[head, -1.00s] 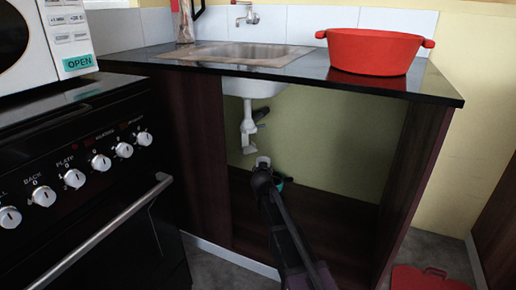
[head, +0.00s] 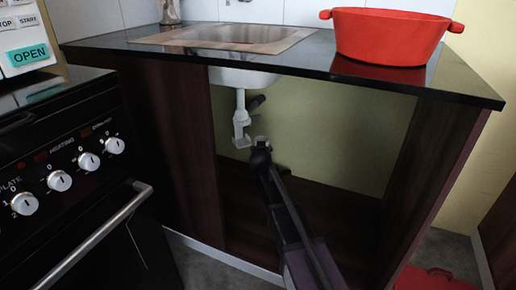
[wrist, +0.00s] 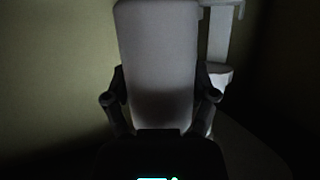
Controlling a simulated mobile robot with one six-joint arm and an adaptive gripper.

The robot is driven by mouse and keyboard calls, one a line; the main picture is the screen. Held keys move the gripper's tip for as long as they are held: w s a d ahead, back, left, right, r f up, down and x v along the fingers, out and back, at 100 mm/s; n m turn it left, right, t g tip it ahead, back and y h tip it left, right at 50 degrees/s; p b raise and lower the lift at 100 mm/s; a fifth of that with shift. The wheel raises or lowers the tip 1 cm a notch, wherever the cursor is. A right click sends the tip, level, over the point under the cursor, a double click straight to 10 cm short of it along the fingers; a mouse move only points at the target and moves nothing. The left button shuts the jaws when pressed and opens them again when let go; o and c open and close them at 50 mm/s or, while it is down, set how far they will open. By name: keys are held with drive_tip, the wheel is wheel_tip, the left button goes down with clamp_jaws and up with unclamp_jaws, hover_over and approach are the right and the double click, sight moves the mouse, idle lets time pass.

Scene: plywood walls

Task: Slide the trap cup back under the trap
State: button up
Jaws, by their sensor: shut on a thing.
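The white trap (head: 241,118) hangs from the sink basin inside the open cupboard. My gripper (head: 260,149) reaches into the cupboard, just right of and slightly below the trap's lower end. It is shut on the trap cup (wrist: 158,50), a pale, upright cylinder between the two fingers (wrist: 161,84) in the wrist view. In the head view only a small light part of the cup (head: 260,140) shows above my gripper. The trap (wrist: 219,38) also shows in the wrist view, behind and right of the cup. Whether cup and trap touch cannot be told.
The sink basin (head: 245,78) and dark countertop (head: 300,80) lie above my arm. Cupboard side panels stand left (head: 185,150) and right (head: 440,170). A red pot (head: 388,38) sits on the counter. The stove (head: 75,180) is at the left.

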drive_tip(key=shift+a, duration=0.4)
drive_tip(key=shift+a, duration=0.1)
drive_tip(key=shift+w+a, duration=1.35)
drive_tip(key=shift+w, duration=0.75)
drive_tip(key=shift+w+a, duration=1.25)
drive_tip(key=shift+w, duration=0.7)
drive_tip(key=shift+w+a, duration=1.25)
drive_tip(key=shift+w, duration=0.75)
drive_tip(key=shift+w+a, duration=0.4)
drive_tip(key=shift+w, duration=0.2)
drive_tip(key=shift+f, duration=0.2)
drive_tip(key=o, duration=1.2)
